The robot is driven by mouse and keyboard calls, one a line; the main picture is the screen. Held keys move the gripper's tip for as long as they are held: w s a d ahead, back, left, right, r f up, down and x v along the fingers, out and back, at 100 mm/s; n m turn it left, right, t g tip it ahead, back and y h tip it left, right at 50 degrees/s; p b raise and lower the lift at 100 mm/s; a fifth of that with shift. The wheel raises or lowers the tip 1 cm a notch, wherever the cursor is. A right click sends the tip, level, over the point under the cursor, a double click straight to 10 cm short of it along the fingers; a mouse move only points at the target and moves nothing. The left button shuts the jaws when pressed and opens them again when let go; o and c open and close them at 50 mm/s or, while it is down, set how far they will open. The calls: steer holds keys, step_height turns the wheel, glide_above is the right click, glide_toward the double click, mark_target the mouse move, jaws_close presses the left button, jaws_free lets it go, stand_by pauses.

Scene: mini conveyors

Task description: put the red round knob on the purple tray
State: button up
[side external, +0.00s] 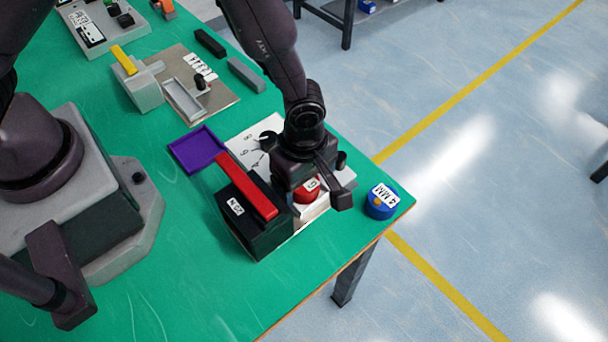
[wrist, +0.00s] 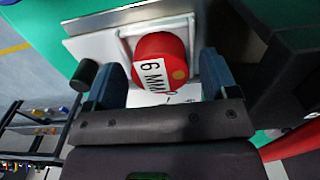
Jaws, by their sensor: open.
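The red round knob (wrist: 158,58) carries a white label reading "6 MM" and sits on a white block. In the side view the red knob (side external: 308,188) is partly hidden under my gripper. My gripper (wrist: 160,85) is open, with one finger on either side of the knob; I cannot tell whether they touch it. In the side view my gripper (side external: 312,185) points down over the white block. The purple tray (side external: 198,150) lies flat and empty on the green table, left of the gripper.
A blue round knob (side external: 381,202) labelled "4 MM" is near the table's right corner. A white plate with printed marks (side external: 252,140) lies behind. The front of the green table (side external: 200,270) is clear.

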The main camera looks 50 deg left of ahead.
steer(key=a+r+m+t, duration=0.1)
steer(key=a+r+m, duration=0.15)
steer(key=r, duration=0.85)
steer(key=a+r+m, duration=0.2)
steer(key=a+r, duration=0.1)
steer(key=r, duration=0.8)
steer(key=s+a+r+m+t, duration=0.4)
steer(key=s+a+r+m, duration=0.6)
steer(key=a+m, duration=0.3)
steer(key=shift+s+r, duration=0.25)
steer(key=shift+s, duration=0.45)
steer(key=shift+o, duration=0.4)
steer(key=shift+s+a+m+t, duration=0.25)
steer(key=shift+t, duration=0.05)
